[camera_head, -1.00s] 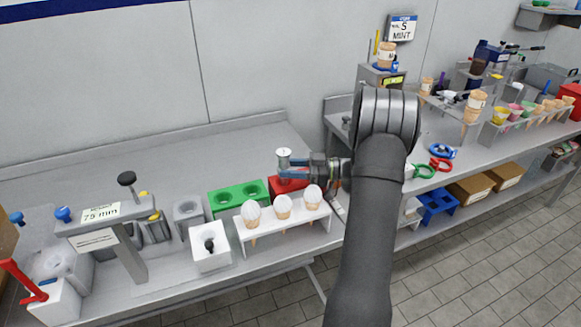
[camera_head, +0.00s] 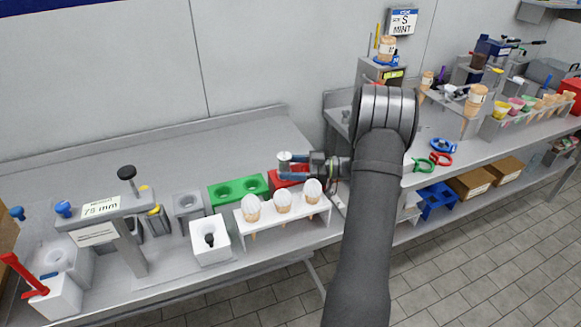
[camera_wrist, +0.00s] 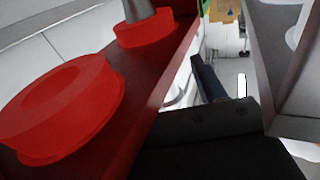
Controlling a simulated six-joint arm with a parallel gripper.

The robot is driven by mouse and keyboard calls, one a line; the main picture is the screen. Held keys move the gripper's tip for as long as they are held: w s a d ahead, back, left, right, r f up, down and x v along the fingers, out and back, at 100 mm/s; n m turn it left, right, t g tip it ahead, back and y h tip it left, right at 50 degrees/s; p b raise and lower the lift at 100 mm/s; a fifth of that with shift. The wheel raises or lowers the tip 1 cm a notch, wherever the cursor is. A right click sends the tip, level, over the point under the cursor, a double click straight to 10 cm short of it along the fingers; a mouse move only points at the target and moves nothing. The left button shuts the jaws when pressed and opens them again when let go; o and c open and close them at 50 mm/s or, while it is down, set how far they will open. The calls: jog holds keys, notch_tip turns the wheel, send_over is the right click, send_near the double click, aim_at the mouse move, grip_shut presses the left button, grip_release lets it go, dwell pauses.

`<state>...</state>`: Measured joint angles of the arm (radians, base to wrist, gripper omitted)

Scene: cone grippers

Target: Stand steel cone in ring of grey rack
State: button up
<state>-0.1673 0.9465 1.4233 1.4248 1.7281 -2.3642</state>
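The steel cone (camera_head: 285,157) is upright at the red rack (camera_head: 285,184), beside my gripper's fingers in the head view. In the wrist view, the lower part of a grey metal cone (camera_wrist: 139,9) rises from a red ring of the red rack (camera_wrist: 155,80); its top is out of frame. My gripper (camera_head: 291,168) reaches in from the right, with its fingertips around or beside the cone. The finger gap and any contact are unclear. A dark finger-like part (camera_wrist: 207,78) shows in the wrist view. The grey rack (camera_head: 188,205) stands left of the green rack; its rings are hard to make out.
The green rack (camera_head: 222,197) sits between the grey and red racks. A white block (camera_head: 211,251) and a gauge stand (camera_head: 130,240) are to the left. The bench behind is clear.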

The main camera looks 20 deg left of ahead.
jog(key=v, duration=1.7)
jog(key=shift+d, duration=0.2)
jog(key=x, duration=1.7)
jog(key=shift+a, duration=0.25)
jog(key=shift+r, duration=0.15)
jog(key=shift+d, duration=0.1)
